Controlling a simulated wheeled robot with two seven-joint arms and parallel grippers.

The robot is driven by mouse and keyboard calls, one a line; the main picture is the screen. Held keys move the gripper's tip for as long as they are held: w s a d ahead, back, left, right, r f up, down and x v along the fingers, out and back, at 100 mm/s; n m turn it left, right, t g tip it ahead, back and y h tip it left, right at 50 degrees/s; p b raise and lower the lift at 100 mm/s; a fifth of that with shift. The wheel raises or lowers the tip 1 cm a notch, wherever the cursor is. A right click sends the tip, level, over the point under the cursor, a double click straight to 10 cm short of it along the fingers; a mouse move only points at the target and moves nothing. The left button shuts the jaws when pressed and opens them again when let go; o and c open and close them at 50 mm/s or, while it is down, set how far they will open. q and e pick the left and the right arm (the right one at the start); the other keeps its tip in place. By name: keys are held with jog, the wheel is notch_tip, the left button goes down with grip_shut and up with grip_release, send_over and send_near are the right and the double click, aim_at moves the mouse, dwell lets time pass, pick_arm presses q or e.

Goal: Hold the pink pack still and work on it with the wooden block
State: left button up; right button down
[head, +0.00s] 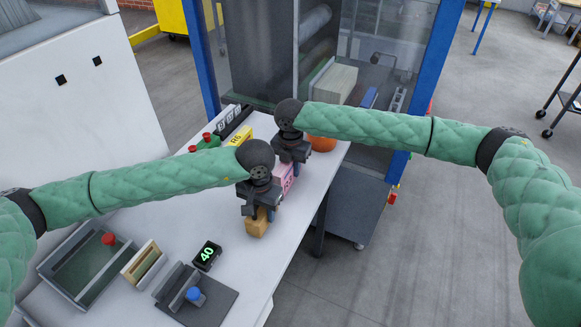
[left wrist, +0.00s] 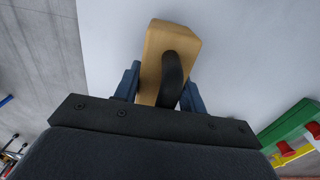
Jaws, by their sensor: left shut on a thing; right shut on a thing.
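The wooden block (head: 257,227) is tan, with a dark curved handle on it that shows in the left wrist view (left wrist: 155,45). My left gripper (head: 260,211) is shut on the block, its blue fingers on either side of the handle. The pink pack (head: 285,178) lies just behind the block on the white table, mostly hidden by my two grippers. My right gripper (head: 292,160) is shut on the pack from above. A gap between block and pack cannot be made out.
A yellow box (head: 239,136) and an orange round thing (head: 321,143) are behind. The table's right edge (head: 301,237) is close by.

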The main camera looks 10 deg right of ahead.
pick_arm(q)
jog(key=shift+r, duration=3.5)
pick_arm(e)
jog(key=c, duration=1)
grip_release()
jog(key=shift+c, duration=0.2)
jog(key=shift+r, duration=0.1)
notch_tip(320, 180, up, 12)
jog(key=shift+f, duration=0.1)
pick_arm(q)
jog(key=shift+d, duration=0.1)
